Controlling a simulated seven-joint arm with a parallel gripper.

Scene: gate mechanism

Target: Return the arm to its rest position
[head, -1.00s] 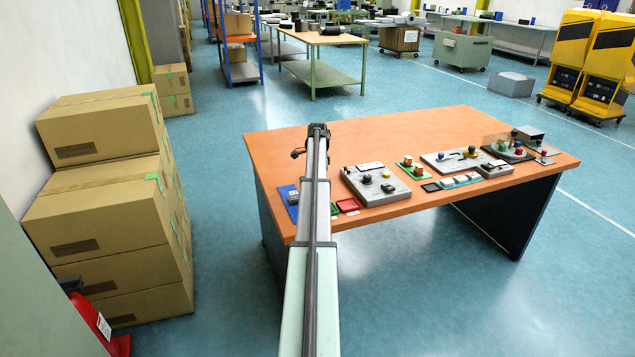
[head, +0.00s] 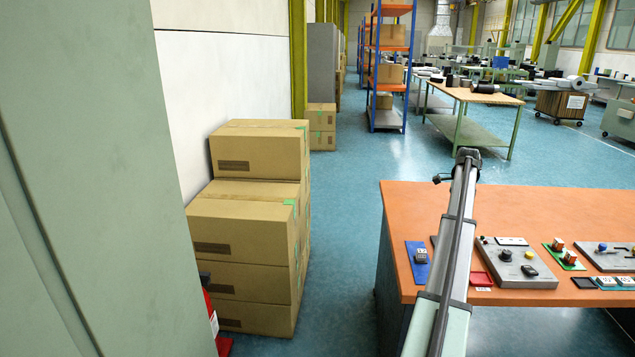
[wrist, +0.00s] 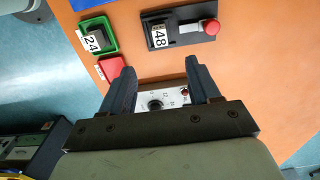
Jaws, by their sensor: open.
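My gripper (wrist: 158,68) shows in the wrist view with its two dark blue fingers spread apart and nothing held between them. Below the fingers are the orange table top (wrist: 255,85) and a pale panel with a dark knob (wrist: 155,104), partly hidden by the gripper. In the head view a long grey and pale green beam (head: 455,240), which looks like part of my arm, rises from the bottom edge and passes in front of the orange table (head: 560,203). The gripper's fingers cannot be made out there.
In the wrist view, a green tray marked 24 (wrist: 97,38), a red piece (wrist: 111,68) and a black panel with a red knob (wrist: 180,30) lie on the table. In the head view, cardboard boxes (head: 250,225) stand left, with clear blue floor (head: 345,220) between.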

